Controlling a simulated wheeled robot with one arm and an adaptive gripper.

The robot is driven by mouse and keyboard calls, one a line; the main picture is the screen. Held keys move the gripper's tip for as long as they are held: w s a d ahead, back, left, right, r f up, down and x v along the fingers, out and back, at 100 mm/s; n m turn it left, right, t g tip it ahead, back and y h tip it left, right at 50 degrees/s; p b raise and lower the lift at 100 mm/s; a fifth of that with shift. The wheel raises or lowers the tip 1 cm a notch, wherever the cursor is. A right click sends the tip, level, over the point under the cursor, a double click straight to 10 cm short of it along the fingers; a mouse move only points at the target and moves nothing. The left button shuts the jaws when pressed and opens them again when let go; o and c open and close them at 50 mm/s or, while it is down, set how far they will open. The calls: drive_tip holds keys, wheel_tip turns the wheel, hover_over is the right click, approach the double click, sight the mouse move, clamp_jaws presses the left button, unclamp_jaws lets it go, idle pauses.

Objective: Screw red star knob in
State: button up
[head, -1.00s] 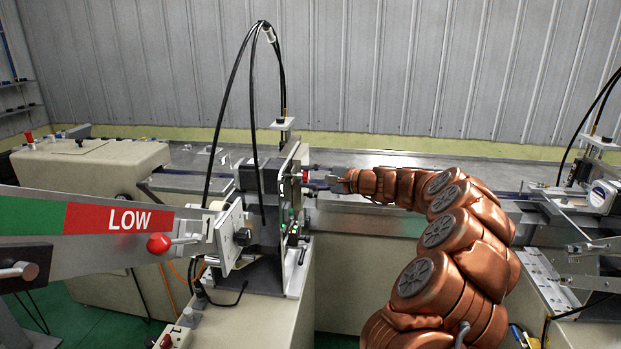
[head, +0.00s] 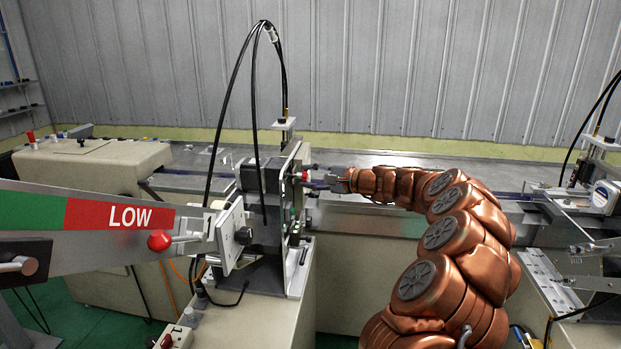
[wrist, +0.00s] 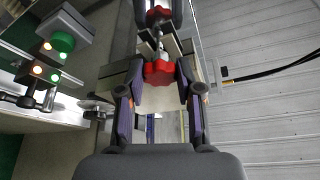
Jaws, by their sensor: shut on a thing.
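A red star knob (wrist: 158,72) shows in the middle of the wrist view, between the two fingers of my gripper (wrist: 157,60). The gripper is shut on this knob, and a metal shaft runs ahead of it. A second red star knob (wrist: 158,15) lies farther ahead at the top of the wrist view. In the head view my gripper (head: 325,183) reaches left to the side of the upright machine head (head: 292,200). A small red part (head: 304,176) shows there. I cannot tell how deep the held knob sits.
Green and orange lit buttons (wrist: 60,42) are left of the fingers in the wrist view. Black cables (head: 232,95) arch over the machine head. A lever with a red ball (head: 159,241) and a LOW sign (head: 125,218) stand at left. Another machine unit (head: 590,200) is at right.

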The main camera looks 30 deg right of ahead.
drive_tip(key=shift+w, duration=0.1)
idle(0.6)
drive_tip(key=o, duration=1.2)
drive_tip(key=shift+c, duration=0.2)
drive_tip(key=v, duration=1.2)
